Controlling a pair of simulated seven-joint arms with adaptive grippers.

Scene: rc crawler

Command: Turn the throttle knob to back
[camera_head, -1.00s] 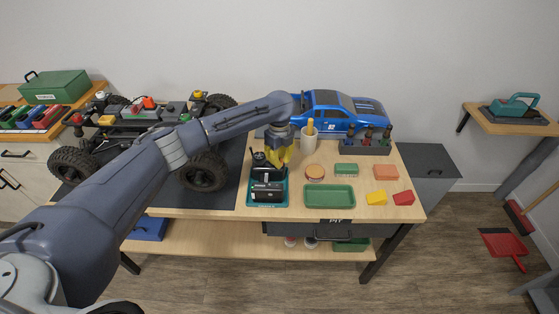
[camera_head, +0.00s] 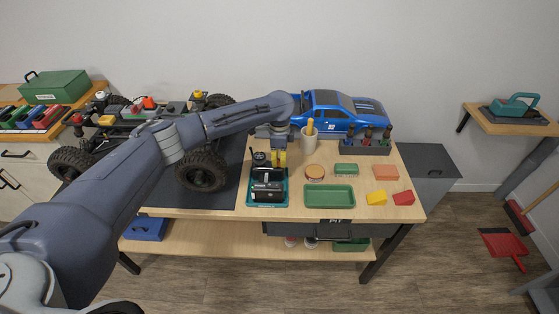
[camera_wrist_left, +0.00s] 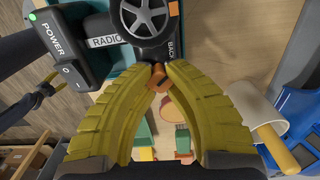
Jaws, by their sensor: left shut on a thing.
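The black radio (camera_head: 268,191) stands in a teal tray (camera_head: 252,203) on the workbench. In the left wrist view the radio (camera_wrist_left: 105,22) shows a RADIO label, a POWER switch, a grey spoked wheel and part of a BACK label. The small orange throttle knob (camera_wrist_left: 157,79) sits just below the wheel, with a dark mark on it. My left gripper (camera_head: 279,164) points down at the radio's right rear. In the wrist view its yellow fingertips (camera_wrist_left: 159,74) are closed on the orange knob from both sides. The fingertips hide part of the knob.
The crawler chassis (camera_head: 140,118) stands left of the radio, partly behind my left arm. A blue truck body (camera_head: 340,110) and a cream cup (camera_head: 308,140) stand behind and right. A green tray (camera_head: 330,196) and small coloured blocks lie to the right.

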